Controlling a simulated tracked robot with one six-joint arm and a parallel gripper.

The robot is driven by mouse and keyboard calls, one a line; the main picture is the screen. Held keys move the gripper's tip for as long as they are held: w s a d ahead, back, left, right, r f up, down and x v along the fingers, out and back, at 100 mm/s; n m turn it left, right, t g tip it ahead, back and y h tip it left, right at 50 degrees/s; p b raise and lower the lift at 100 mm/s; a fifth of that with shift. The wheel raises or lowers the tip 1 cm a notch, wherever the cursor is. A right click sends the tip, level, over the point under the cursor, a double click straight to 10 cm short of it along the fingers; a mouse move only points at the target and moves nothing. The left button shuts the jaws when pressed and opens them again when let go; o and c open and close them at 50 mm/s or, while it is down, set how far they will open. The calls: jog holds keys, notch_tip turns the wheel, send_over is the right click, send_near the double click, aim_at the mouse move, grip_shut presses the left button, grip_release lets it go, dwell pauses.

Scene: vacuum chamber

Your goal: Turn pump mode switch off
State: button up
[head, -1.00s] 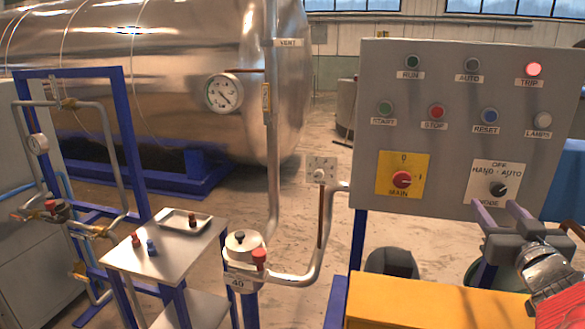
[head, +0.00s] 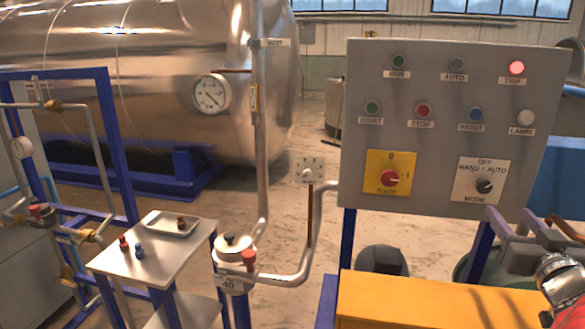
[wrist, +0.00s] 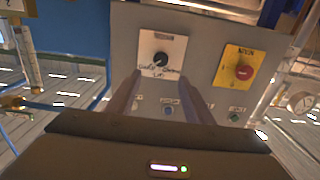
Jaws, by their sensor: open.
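The pump mode switch is a black rotary knob (head: 484,185) on a white plate marked OFF, HAND - AUTO and MODE, at the lower right of the grey control panel (head: 440,145). The knob's pointer seems turned toward the AUTO side, but it is small. My gripper (head: 508,214) is open and empty, below and to the right of the knob in the head view, not touching it. In the wrist view, the knob (wrist: 161,60) shows beyond and between the two fingers of my gripper (wrist: 160,80), with its plate seen upside down.
The red MAIN switch (head: 389,178) sits left on a yellow plate. Several buttons and lamps fill the panel above; the TRIP lamp (head: 516,68) glows red. A yellow box (head: 430,300) stands below the panel. A pipe (head: 318,230) and a small table (head: 150,262) are to the left.

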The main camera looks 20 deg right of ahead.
aim_at(486, 187)
jog(key=x, duration=1.2)
jog(key=shift+w, duration=0.15)
jog(key=shift+c, duration=0.2)
jog(key=c, duration=0.9)
jog(key=shift+d, duration=0.25)
jog(key=shift+c, duration=0.4)
jog(key=shift+a, duration=0.15)
